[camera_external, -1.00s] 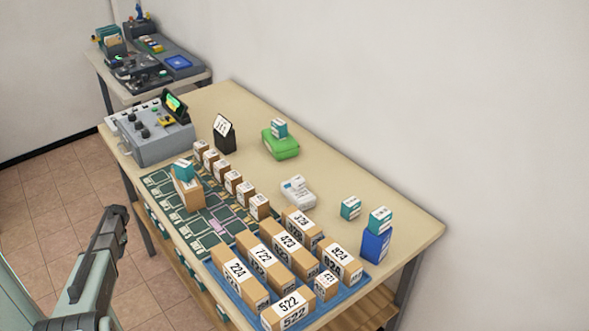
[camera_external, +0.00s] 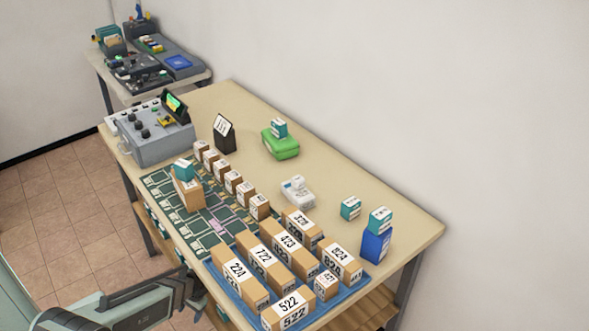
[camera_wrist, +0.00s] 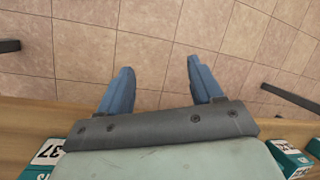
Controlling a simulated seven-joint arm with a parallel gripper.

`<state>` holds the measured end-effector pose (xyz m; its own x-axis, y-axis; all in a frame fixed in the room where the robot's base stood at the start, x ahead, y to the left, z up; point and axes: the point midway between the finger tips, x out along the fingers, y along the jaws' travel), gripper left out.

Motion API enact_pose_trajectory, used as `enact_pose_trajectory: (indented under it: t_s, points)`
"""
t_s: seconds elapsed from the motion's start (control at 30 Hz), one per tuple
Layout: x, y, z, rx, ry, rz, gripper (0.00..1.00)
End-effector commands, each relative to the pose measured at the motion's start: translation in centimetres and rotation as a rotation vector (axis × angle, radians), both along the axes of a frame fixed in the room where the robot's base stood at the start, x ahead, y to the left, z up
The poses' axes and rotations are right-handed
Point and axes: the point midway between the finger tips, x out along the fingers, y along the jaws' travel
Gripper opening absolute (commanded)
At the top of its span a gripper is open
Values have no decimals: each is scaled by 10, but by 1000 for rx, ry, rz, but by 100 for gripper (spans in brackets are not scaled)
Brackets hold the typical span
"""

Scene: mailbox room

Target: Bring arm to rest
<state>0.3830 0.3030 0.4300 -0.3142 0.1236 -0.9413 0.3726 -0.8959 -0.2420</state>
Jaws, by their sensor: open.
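My gripper (camera_wrist: 160,82) shows in the wrist view with its two blue-grey fingers spread apart and nothing between them. The tiled floor lies beyond the fingertips. In the external view, my arm is low at the bottom left, beside the table's near-left edge. The fingers cannot be made out clearly there.
A long table (camera_external: 330,165) holds numbered brown boxes on a blue tray (camera_external: 346,295), a green circuit-patterned mat (camera_external: 160,187), a grey control console (camera_external: 150,135), a green case (camera_external: 281,145) and a blue box (camera_external: 376,246). The floor (camera_external: 60,225) left of the table is clear.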

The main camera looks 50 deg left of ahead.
Motion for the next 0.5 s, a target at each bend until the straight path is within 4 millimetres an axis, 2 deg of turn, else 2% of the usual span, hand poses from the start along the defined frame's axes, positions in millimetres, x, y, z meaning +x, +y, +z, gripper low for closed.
enact_pose_trajectory:
  t_s: [0.03, 0.27, 0.5]
  points:
    - [-4, -21, 1, -2, 5, -5, 65]
    - [-17, -98, -1, -23, 32, -26, 65]
    - [-43, -175, -4, -99, 96, -113, 65]
